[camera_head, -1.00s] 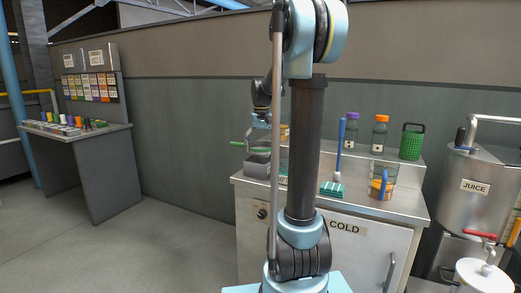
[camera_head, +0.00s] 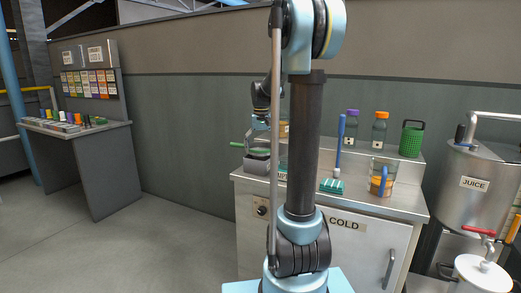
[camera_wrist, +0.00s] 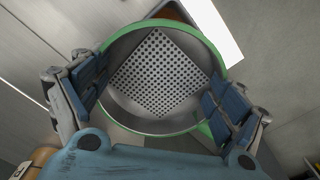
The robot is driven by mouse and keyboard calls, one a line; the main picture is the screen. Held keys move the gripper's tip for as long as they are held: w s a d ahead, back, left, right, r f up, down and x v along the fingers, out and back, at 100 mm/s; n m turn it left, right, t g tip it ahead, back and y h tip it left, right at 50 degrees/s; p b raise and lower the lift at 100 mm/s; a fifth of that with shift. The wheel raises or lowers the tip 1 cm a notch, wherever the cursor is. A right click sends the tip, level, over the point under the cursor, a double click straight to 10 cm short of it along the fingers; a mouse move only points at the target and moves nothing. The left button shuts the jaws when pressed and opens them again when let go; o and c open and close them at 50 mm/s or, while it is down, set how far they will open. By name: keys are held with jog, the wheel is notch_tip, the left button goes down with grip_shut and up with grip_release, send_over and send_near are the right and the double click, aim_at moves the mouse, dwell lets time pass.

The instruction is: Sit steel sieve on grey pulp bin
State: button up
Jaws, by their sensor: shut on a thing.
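The steel sieve (camera_wrist: 158,75) fills the middle of the wrist view, a round steel bowl with a green rim and a perforated floor. My gripper (camera_wrist: 157,95) has a blue-padded finger on either side of it and is shut on it. In the head view the sieve's green rim (camera_head: 259,151) and green handle show at my gripper (camera_head: 259,136), directly over the grey pulp bin (camera_head: 257,166) at the counter's left end. The sieve is at or just above the bin's top; contact cannot be told. My arm hides part of this area.
On the counter (camera_head: 405,203) stand a green-bristled brush (camera_head: 332,186) and a clear jug (camera_head: 382,180). Two bottles (camera_head: 378,133) and a green basket (camera_head: 411,141) stand on the back shelf. A steel juice tank (camera_head: 475,195) is at the right. The floor at left is clear.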

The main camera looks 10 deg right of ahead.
jog(key=shift+f, duration=0.6)
jog(key=o, duration=1)
jog(key=shift+c, duration=0.2)
jog(key=shift+r, duration=0.15)
notch_tip(320, 180, up, 12)
jog(key=shift+f, duration=0.2)
jog(key=s+f+t, duration=0.1)
jog(key=s+f, duration=1.1)
jog(key=s, duration=0.5)
jog(key=s+f+t, duration=0.1)
jog(key=s+f, duration=1.2)
jog(key=s, duration=0.4)
